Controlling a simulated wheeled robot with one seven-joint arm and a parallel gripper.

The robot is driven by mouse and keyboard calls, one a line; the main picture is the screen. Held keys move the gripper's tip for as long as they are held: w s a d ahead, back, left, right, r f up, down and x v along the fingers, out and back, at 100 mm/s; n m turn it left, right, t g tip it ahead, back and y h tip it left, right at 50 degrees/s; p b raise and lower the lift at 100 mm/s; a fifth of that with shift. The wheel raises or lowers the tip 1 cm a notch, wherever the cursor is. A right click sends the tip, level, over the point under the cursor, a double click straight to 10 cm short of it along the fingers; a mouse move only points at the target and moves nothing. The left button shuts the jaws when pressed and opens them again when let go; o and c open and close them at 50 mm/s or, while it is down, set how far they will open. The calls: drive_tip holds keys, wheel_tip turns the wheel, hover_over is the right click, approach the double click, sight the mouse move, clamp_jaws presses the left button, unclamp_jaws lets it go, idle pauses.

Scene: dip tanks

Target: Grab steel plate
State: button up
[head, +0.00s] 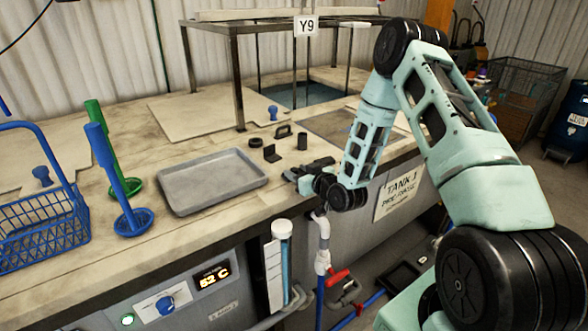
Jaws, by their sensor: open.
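I cannot single out a steel plate for certain. Several small dark parts lie on the bench just beyond my gripper: an angled bracket-like piece (271,154), a ring (255,142), a short cylinder (302,142) and a flat piece with a raised handle (283,131). My gripper (291,174) is open, low over the bench's front edge, right of the grey tray. It is small and dark in this view, and what lies between its fingers cannot be made out.
The shallow grey tray (212,183) looks empty. Blue and green dippers (133,221) and a blue wire basket (42,230) stand left. A metal frame (239,80) surrounds an open tank (300,95) behind. Pipes and a red valve (338,277) are below the front edge.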

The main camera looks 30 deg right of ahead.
drive_tip(key=shift+w+f+p, duration=0.2)
drive_tip(key=shift+w+p, duration=0.15)
drive_tip(key=shift+w, duration=0.9)
clamp_jaws()
